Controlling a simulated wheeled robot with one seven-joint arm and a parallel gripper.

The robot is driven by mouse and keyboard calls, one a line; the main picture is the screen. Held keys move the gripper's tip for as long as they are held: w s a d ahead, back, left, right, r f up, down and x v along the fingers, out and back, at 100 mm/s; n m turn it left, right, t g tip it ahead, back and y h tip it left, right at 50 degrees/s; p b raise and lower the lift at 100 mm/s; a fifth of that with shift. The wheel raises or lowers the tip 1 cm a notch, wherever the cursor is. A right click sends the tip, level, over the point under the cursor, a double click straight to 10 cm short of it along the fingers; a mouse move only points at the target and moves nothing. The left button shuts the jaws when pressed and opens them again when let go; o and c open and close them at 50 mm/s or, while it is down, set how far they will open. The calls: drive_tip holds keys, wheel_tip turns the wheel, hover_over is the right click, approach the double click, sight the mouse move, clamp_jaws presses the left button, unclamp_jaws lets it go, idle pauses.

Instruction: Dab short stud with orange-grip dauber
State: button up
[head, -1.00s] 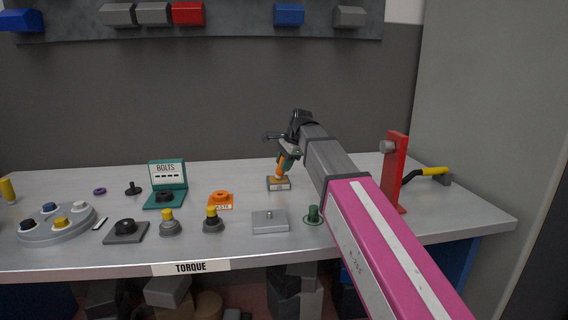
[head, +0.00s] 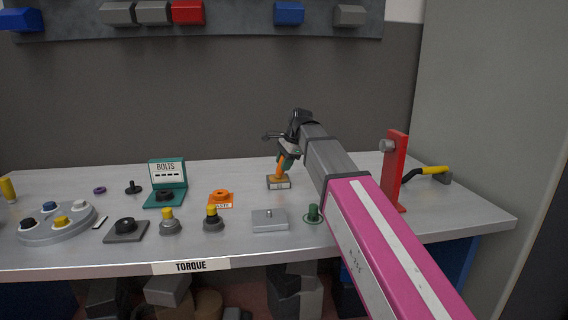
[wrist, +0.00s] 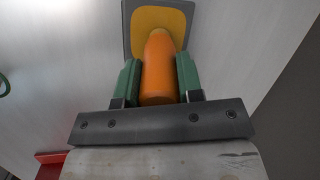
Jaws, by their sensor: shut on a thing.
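My gripper (head: 284,157) is shut on the orange-grip dauber (head: 281,167), near the back of the bench. In the wrist view, the green finger pads press both sides of the orange grip (wrist: 160,70). The dauber's lower end is at a small box with a yellow-orange top (head: 279,183); I cannot tell whether it rests in it or is just above. In the wrist view this dark-edged yellow square (wrist: 160,18) lies beyond the grip. A grey plate with a short stud (head: 269,218) lies nearer the front edge, apart from my gripper.
A green peg on a round base (head: 313,214) stands right of the plate. Two yellow-topped knobs (head: 168,219), an orange block (head: 220,197) and a teal BOLTS stand (head: 167,186) are left. A red post (head: 394,172) rises at the right. My arm crosses the right side.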

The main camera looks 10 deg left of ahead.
drive_tip(key=shift+r, duration=3.5)
drive_tip(key=shift+s, duration=0.15)
